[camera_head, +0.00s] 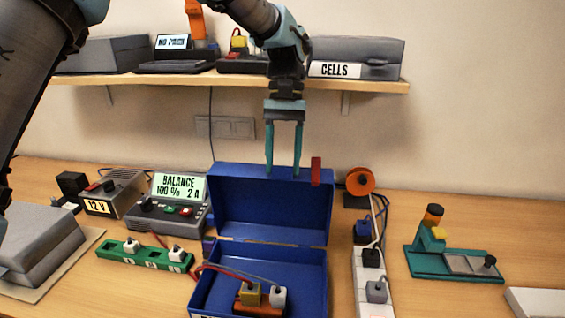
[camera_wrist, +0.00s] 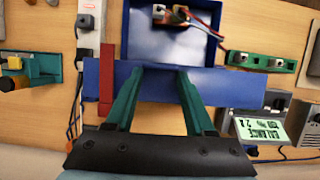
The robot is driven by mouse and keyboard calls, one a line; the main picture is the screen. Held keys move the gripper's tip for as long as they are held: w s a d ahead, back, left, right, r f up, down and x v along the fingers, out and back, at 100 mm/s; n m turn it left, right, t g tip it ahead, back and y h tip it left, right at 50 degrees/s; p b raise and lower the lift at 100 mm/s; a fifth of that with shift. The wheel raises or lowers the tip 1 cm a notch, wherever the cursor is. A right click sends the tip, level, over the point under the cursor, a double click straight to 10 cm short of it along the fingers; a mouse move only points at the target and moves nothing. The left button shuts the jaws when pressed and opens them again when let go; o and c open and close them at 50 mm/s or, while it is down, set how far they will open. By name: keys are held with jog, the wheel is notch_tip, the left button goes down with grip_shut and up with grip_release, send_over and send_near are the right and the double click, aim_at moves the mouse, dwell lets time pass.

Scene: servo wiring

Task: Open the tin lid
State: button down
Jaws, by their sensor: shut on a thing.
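The blue tin (camera_head: 317,286) stands on the bench with its lid (camera_head: 232,205) raised, about upright and leaning slightly back at the rear. A red tab (camera_head: 316,171) sits on the lid's top edge, right of my gripper. My gripper (camera_head: 283,172) points down at that top edge, its two teal fingers apart and shut on the lid. In the wrist view the fingers (camera_wrist: 167,70) cross the blue lid (camera_wrist: 232,86), with the red tab (camera_wrist: 106,82) to their left. The tin's inside shows an orange-red block with plugs (camera_head: 260,299) and wires.
A green strip (camera_head: 145,257) and balance charger (camera_head: 172,207) stand left of the tin. A white power strip (camera_head: 365,290) and orange reel (camera_head: 360,181) stand close on its right. A teal fixture (camera_head: 455,262) is farther right. A shelf (camera_head: 180,84) hangs above behind.

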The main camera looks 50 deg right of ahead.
jog(key=shift+w+d+f+y, duration=0.1)
jog(key=shift+f+y, duration=0.05)
jog(key=shift+f, duration=0.25)
jog(key=shift+w+d+f+y, duration=0.1)
jog(key=shift+f+y, duration=0.05)
jog(key=shift+f, duration=0.25)
jog(key=c, duration=0.5)
grip_release()
jog(key=shift+o, duration=1.3)
jog(key=shift+d+r, duration=0.1)
jog(key=b+v, duration=0.2)
jog(key=v, duration=1)
jog(key=shift+a, duration=0.3)
jog(key=shift+r, duration=0.1)
